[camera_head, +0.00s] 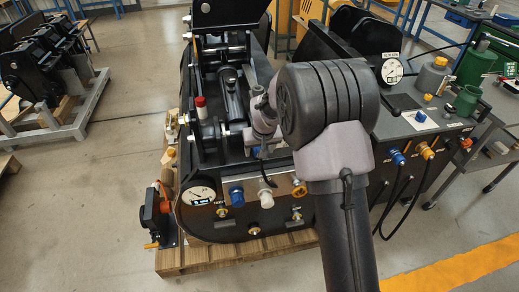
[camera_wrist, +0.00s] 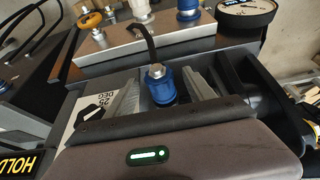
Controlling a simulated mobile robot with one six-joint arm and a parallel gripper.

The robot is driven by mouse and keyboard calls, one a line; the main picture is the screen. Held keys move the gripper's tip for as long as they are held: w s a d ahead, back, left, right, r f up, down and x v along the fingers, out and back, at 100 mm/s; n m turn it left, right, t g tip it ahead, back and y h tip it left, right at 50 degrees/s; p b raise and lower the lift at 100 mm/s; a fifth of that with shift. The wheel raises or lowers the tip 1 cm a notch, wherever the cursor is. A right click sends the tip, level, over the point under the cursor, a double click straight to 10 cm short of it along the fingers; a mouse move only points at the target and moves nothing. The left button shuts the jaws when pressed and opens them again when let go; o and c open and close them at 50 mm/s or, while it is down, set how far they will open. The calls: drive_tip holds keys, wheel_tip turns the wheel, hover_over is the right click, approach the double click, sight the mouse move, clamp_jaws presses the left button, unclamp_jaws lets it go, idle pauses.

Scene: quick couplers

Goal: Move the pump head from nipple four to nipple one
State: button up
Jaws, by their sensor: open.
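In the wrist view my gripper (camera_wrist: 162,82) is open, with its two light grey fingers on either side of a blue fitting (camera_wrist: 162,94). The fitting has a metal top and a curved black lever or hose; it may be the pump head. Gaps show between it and the fingers. In the head view my gripper (camera_head: 262,132) is over the machine front, partly hidden by my wrist. The metal panel (camera_head: 250,211) carries a blue fitting (camera_head: 236,195), a white one (camera_head: 266,199) and an orange-ringed one (camera_head: 299,188). I cannot read nipple numbers.
A round gauge (camera_head: 198,196) sits left of the panel, near a black device (camera_head: 156,215) with orange parts. A cart (camera_head: 415,122) at the right has blue and orange couplers with hanging hoses. The floor at the front left is clear.

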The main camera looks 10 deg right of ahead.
drive_tip(key=p+v, duration=0.5)
drive_tip(key=v, duration=1.2)
drive_tip(key=shift+r, duration=0.25)
drive_tip(key=s+a+r+m+b, duration=0.1)
drive_tip(key=s+r, duration=0.3)
drive_tip(key=s, duration=0.4)
drive_tip(key=s+a+r+m, duration=0.1)
drive_tip(key=s+r, duration=0.3)
drive_tip(key=s, duration=0.4)
drive_tip(key=s+a+m+t+y+b, duration=0.1)
drive_tip(key=s+a+m+y, duration=0.1)
drive_tip(key=s, duration=1.2)
drive_tip(key=shift+f, duration=0.45)
drive_tip(key=shift+d, duration=0.1)
